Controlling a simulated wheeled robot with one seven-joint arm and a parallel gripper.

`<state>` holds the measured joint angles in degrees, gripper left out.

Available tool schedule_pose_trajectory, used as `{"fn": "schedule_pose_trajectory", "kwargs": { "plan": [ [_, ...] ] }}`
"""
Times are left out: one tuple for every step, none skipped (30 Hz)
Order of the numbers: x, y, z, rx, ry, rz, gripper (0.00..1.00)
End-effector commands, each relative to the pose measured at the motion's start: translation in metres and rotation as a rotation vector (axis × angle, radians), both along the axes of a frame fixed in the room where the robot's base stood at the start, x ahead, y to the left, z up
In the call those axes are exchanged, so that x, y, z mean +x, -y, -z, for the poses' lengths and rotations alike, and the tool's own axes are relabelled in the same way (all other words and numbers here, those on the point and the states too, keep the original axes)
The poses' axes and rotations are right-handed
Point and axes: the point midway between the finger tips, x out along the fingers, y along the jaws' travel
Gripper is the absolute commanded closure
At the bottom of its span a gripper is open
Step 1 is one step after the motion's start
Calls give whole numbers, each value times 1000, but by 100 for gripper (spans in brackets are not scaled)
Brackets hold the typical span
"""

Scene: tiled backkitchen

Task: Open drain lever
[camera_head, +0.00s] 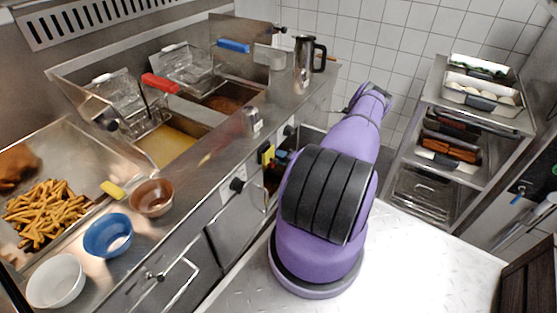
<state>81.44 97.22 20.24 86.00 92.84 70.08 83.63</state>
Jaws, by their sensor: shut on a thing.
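My purple arm rises in the middle of the head camera view and bends down toward the fryer front. Its end is hidden behind my own arm links, so my gripper and whatever is between its jaws do not show. The deep fryer has two wells, one with yellow oil (168,145) and one with dark brown oil (226,104). Below it, small yellow (267,154) and blue (282,157) parts show beside a dark opening in the front. I cannot tell whether either is the drain lever.
Fries (45,213) lie in a steel tray at left, near a brown bowl (152,197), a blue bowl (108,236) and a white bowl (57,282). A steel pitcher (304,65) stands behind. A shelf rack (455,135) with trays stands right.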

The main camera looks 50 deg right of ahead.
Motion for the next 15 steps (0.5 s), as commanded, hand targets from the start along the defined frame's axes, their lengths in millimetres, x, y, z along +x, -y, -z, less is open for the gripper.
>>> {"fn": "schedule_pose_trajectory", "kwargs": {
  "plan": [
    [-1,2,1,12,-3,2,100],
    [-1,3,1,20,-3,2,100],
    [-1,3,1,28,-4,2,100],
    [-1,4,1,32,-4,2,100],
    [-1,4,1,37,-5,2,100],
    [-1,4,1,42,-5,2,100],
    [-1,5,1,45,-5,2,100],
    [-1,5,1,47,-6,2,100],
    [-1,5,1,48,-6,2,100],
    [-1,5,1,49,-6,2,100],
    [-1,5,1,49,-6,2,100],
    [-1,5,1,49,-6,2,100],
    [-1,5,1,49,-6,2,100],
    [-1,5,1,49,-6,2,100],
    [-1,5,1,49,-6,3,100]
  ]
}}
